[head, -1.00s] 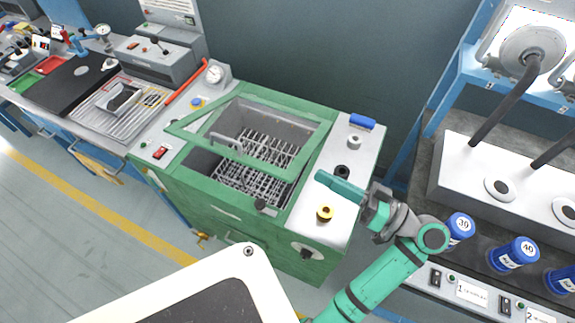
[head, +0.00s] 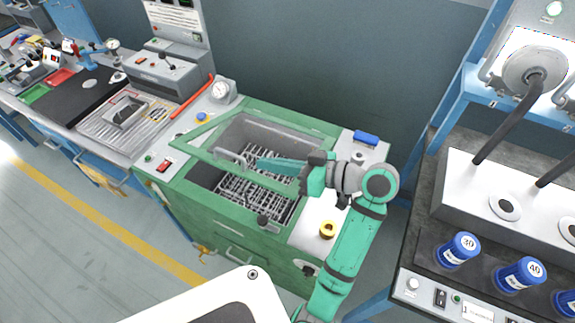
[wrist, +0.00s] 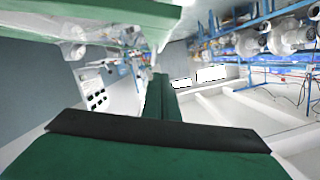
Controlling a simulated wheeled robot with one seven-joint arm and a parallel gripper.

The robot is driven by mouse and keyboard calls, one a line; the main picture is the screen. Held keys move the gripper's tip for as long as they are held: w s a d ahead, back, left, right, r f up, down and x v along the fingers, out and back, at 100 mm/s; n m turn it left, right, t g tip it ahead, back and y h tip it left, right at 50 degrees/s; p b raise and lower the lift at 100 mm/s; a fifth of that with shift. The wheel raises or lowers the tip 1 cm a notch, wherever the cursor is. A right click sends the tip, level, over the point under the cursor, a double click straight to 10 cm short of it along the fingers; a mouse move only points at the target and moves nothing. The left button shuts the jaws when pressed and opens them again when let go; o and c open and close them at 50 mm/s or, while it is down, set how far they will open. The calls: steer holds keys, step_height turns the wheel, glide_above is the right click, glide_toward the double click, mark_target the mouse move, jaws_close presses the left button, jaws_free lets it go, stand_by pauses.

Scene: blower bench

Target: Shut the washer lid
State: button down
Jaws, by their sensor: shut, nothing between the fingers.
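The washer (head: 228,222) is a green cabinet with a dark basket rack (head: 236,196) inside its open top. Its lid (head: 200,160), a green frame with a clear pane and a handle (head: 226,156), stands partly raised, tilted up with its front edge above the opening. My gripper (head: 262,163) is shut and empty, pointing left across the lid's right side near the handle. I cannot tell whether it touches the lid. In the wrist view, the closed green fingers (wrist: 161,95) point away, and a green bar (wrist: 110,18), probably the lid frame, crosses the upper left.
The washer's right ledge holds a yellow-topped knob (head: 328,230) and a blue object (head: 366,138). A dial gauge (head: 220,91) stands behind the left ledge. Blue canisters (head: 459,249) stand on the right bench. A machine bench with a black mat (head: 70,90) adjoins at left.

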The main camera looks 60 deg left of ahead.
mark_target(264, 182)
steer(key=shift+x, duration=0.95)
steer(key=shift+s+d+f, duration=0.1)
steer(key=shift+d+f, duration=0.1)
steer(key=shift+f, duration=0.35)
steer(key=shift+s+d+f, duration=0.15)
steer(key=shift+d+f, duration=0.05)
steer(key=shift+f, duration=0.4)
steer(key=shift+s+d+f, duration=0.2)
steer(key=shift+f, duration=0.5)
